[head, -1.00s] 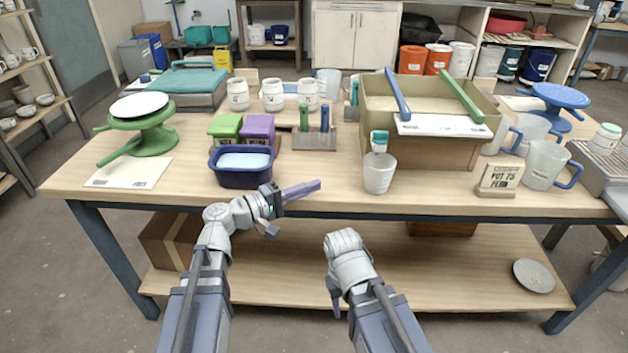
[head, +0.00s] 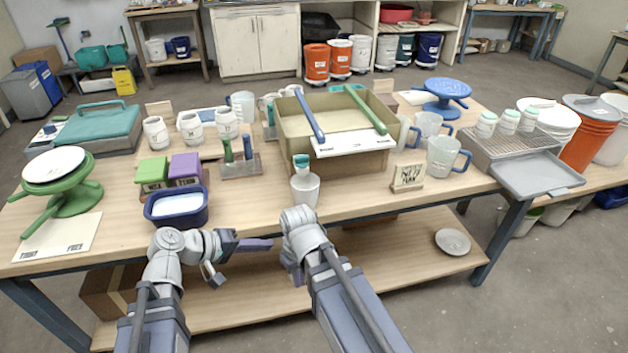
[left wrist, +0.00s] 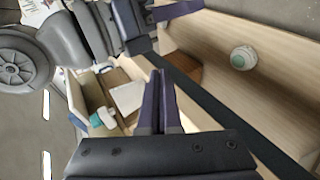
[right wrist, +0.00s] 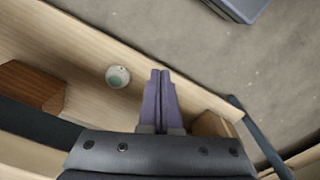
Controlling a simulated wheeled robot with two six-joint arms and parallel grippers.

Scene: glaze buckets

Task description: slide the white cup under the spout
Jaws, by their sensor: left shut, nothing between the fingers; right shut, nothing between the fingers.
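A small white cup (head: 305,190) stands upright near the table's front edge. A white piece with a teal top (head: 301,164) rises at its back rim; I cannot tell whether it is in the cup or behind it. I cannot clearly pick out a spout. My left gripper (head: 268,244) is shut and empty, in front of the table edge, left of and below the cup; its fingers show in the left wrist view (left wrist: 158,76). My right gripper (head: 295,274) is shut and empty, below the tabletop in front of the cup; its fingers show in the right wrist view (right wrist: 160,74).
A tan bin (head: 345,165) stands behind the cup, and a small sign (head: 408,177) to its right. A dark blue tub (head: 177,209) is to the left. Buckets (head: 590,130) and a grey tray (head: 538,174) stand far right. Bare tabletop lies between tub and cup.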

